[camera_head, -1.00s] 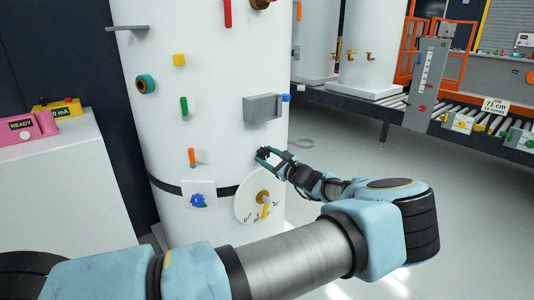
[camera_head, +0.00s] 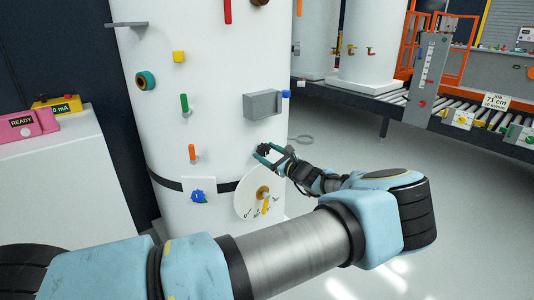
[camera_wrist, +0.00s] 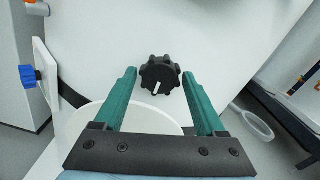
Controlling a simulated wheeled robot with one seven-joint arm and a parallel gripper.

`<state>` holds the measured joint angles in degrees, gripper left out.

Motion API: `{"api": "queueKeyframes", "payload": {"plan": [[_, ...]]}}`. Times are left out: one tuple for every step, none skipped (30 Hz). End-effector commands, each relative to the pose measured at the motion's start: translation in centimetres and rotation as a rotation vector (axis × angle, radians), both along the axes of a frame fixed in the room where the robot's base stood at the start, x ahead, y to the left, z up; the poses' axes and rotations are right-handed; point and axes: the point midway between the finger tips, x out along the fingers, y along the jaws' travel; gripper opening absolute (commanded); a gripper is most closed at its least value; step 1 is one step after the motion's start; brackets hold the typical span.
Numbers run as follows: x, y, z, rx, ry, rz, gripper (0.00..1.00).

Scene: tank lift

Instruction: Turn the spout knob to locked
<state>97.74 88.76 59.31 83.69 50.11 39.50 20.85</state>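A black lobed knob (camera_wrist: 159,75) with a white pointer mark sits on the white tank (camera_head: 215,75). My gripper (camera_wrist: 159,76) is open, with one green finger on either side of this knob and a visible gap at each side. In the head view my gripper (camera_head: 267,154) is at the tank's lower right, and its fingers partly cover the black knob (camera_head: 263,149).
Just below is a round white dial (camera_head: 248,207) with a yellow pointer. A blue knob (camera_head: 197,196) on a white plate is to its left. A grey box (camera_head: 262,104) juts out above my gripper. Open floor lies to the right, before a roller conveyor (camera_head: 400,100).

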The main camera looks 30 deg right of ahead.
Motion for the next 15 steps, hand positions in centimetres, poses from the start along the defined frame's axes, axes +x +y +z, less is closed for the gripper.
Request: {"api": "queueKeyframes", "payload": {"plan": [[0.0, 0.0, 0.0, 0.000, -0.001, 0.000, 0.79], [0.0, 0.0, 0.0, 0.000, -0.001, 0.000, 0.83], [0.0, 0.0, 0.1, 0.000, -0.001, 0.000, 0.87], [0.0, 0.0, 0.1, 0.000, -0.001, 0.000, 0.88], [0.0, 0.0, 0.1, -0.001, -0.001, 0.000, 0.88], [0.0, 0.0, 0.1, -0.001, -0.001, 0.000, 0.88], [0.0, 0.0, 0.1, -0.001, -0.001, 0.000, 0.88], [0.0, 0.0, 0.1, -0.001, -0.001, 0.000, 0.88], [0.0, 0.0, 0.1, -0.001, -0.001, 0.000, 0.88], [0.0, 0.0, 0.1, -0.001, -0.001, 0.000, 0.88], [0.0, 0.0, 0.1, -0.001, -0.001, 0.000, 0.88], [-0.2, 0.0, 0.1, -0.001, -0.001, 0.000, 0.88], [-0.4, -0.1, 0.1, -0.001, -0.001, 0.000, 0.88], [-0.6, -0.1, 0.1, -0.001, -0.001, 0.000, 0.88], [-1.1, -0.3, 0.0, -0.001, -0.001, -0.001, 0.88]]}}
